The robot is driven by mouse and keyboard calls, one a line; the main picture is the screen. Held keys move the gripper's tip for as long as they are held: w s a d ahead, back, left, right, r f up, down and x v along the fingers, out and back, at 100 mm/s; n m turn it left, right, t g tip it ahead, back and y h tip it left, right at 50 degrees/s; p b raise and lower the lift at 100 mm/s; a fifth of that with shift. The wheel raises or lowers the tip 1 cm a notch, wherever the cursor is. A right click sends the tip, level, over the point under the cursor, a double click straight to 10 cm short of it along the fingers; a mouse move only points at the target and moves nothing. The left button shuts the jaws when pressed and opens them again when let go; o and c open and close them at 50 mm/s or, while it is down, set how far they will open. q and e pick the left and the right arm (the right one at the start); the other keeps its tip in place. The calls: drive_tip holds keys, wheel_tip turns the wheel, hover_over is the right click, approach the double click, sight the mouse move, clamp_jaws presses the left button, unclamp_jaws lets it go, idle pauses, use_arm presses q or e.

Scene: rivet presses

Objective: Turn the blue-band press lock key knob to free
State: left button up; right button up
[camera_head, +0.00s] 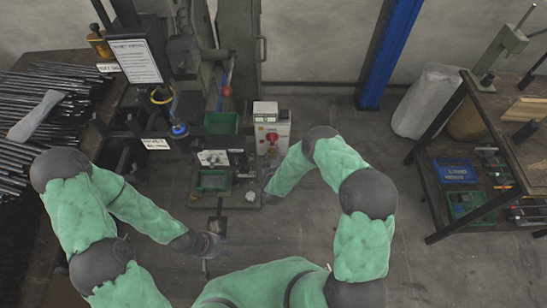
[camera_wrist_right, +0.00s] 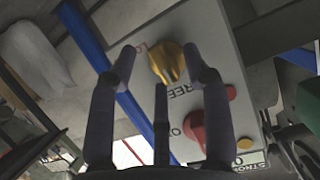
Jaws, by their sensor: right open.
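A gold knob (camera_wrist_right: 170,64) stands on a light grey panel (camera_wrist_right: 208,28) in the right wrist view, beside upside-down lettering that reads FREE. My right gripper (camera_wrist_right: 160,62) is open, its fingers spread around the knob's near side; I cannot tell whether any finger touches it. In the head view my right gripper (camera_head: 268,188) is small and dark near the white control box (camera_head: 272,112). A blue ring (camera_head: 179,130) shows on the press to the left. My left gripper (camera_head: 212,243) is low at the centre left, its fingers too small to read.
A red knob (camera_wrist_right: 208,125) sits close to the gold one on the same panel. A green tray (camera_head: 213,181) lies on the press bench. Dark rods (camera_head: 40,125) are stacked at the left, and a shelved bench (camera_head: 470,150) stands at the right. The floor between is clear.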

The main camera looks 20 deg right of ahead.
drive_tip(key=v, duration=1.2)
idle(0.4)
drive_tip(key=s+a+f+g+y, duration=0.3)
drive_tip(key=s+f+g+y, duration=0.2)
drive_tip(key=s+f+g, duration=0.1)
drive_tip(key=s+a+r+g+y, duration=0.1)
drive_tip(key=s+g, duration=0.5)
drive_tip(key=s, duration=0.8)
drive_tip(key=shift+s+a+r+n+g+y, duration=0.2)
drive_tip(key=shift+s+a+n+g+y, duration=0.15)
drive_tip(key=shift+y, duration=0.55)
drive_tip(key=shift+w, duration=0.15)
